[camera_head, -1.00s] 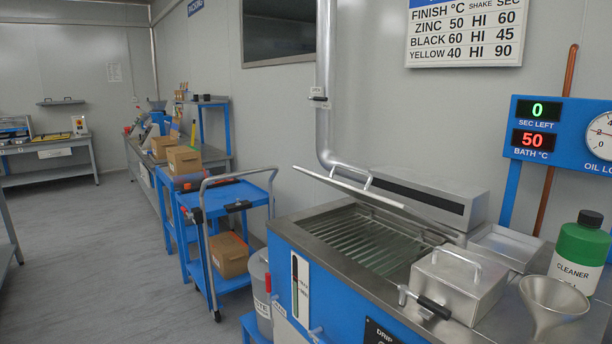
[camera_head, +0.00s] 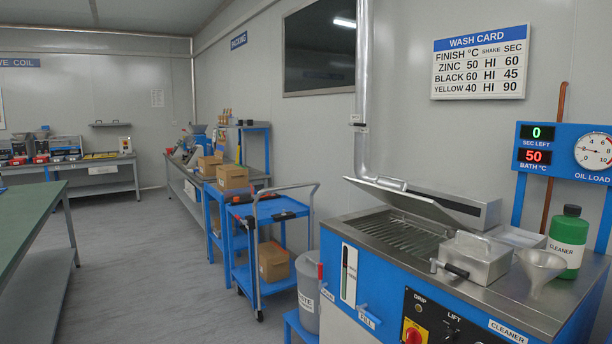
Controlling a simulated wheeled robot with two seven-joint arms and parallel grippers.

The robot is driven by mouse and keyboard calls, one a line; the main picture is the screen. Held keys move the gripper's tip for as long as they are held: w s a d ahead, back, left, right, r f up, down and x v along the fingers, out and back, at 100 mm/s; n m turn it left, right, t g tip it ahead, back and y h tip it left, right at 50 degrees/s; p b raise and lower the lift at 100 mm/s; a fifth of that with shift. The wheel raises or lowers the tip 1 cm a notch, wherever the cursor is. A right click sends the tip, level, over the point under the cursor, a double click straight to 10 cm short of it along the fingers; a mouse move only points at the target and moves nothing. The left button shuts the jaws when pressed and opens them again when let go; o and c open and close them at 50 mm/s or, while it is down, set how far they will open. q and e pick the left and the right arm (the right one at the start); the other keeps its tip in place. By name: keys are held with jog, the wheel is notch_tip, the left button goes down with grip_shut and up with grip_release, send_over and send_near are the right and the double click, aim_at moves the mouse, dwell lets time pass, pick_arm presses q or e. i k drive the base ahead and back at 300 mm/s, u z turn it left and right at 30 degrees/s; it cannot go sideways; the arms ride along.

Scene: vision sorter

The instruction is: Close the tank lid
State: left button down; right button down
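The tank (camera_head: 340,235) is a blue and steel washing unit at the right of the head view. Its lid (camera_head: 404,198) is a flat steel plate, raised and tilted over the opening, with a handle near its upper edge. Below it the slatted inside of the tank (camera_head: 400,234) shows. A steel box (camera_head: 474,262) with a top handle stands on the tank top, at the right of the opening. Neither of my grippers is in view.
A cleaner bottle (camera_head: 567,245) and a funnel (camera_head: 541,268) stand on the tank's right end. A green-topped table (camera_head: 25,215) is at the left. Open floor lies between.

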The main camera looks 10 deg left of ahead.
aim_at(423, 208)
jog(key=u, duration=0.5)
jog(key=i, duration=0.9)
jog(key=z, duration=0.55)
jog(key=i, duration=0.85)
jog(key=z, duration=0.95)
